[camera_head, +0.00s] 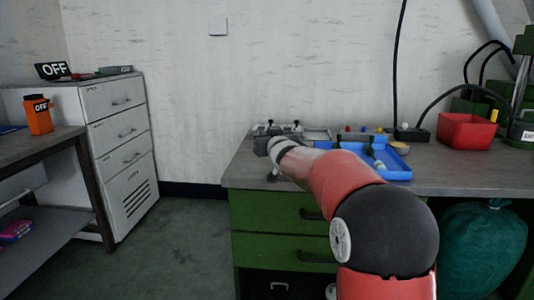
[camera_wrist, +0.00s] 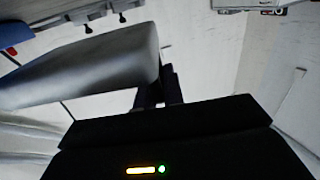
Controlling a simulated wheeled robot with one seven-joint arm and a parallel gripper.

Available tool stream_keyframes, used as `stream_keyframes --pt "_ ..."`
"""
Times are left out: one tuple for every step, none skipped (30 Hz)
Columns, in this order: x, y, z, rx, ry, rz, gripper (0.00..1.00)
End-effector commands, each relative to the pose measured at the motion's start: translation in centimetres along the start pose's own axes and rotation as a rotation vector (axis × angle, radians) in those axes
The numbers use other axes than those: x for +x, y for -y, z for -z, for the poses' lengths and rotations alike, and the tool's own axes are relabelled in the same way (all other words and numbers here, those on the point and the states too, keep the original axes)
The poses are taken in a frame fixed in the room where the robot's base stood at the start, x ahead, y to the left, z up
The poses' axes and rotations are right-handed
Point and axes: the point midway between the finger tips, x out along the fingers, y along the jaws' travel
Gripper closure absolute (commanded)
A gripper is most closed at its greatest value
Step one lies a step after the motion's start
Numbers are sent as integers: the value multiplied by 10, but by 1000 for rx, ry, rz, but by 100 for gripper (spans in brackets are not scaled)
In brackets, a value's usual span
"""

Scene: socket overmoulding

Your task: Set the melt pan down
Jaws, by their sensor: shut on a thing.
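The melt pan (camera_wrist: 88,68) is a smooth grey metal body that fills the upper left of the wrist view. My gripper (camera_wrist: 160,92) is shut on its near right end, with the dark fingers partly hidden behind it. In the head view my arm reaches over the left end of the green workbench (camera_head: 235,174), and its wrist hides most of the gripper and pan. I cannot tell whether the pan touches anything.
A red bin (camera_head: 466,132) stands further right. Metal fixtures (camera_head: 297,129) sit behind my wrist. A white drawer cabinet (camera_head: 122,130) stands left across open floor.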

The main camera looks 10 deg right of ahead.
Motion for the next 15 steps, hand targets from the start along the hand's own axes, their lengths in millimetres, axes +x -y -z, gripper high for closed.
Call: stream_keyframes --pt "0 0 -2 0 -2 1 100" --pt "0 0 -4 -1 -1 1 100" --pt "0 0 -6 -1 -1 1 100" --pt "0 0 -9 -2 0 1 100" --pt "0 0 -12 -2 0 1 100" --pt "0 0 -18 -1 1 0 100" --pt "0 0 -23 0 1 -1 100" --pt "0 1 -27 -1 2 0 100" --pt "0 1 -34 -1 2 2 100" --pt "0 1 -38 0 2 1 100" --pt "0 1 -42 0 0 1 100" --pt "0 1 -45 -1 -1 0 100" --pt "0 1 -46 -2 -1 0 100" --pt "0 0 -46 -3 -1 -1 100" --pt "0 0 -46 -3 -2 -1 100"
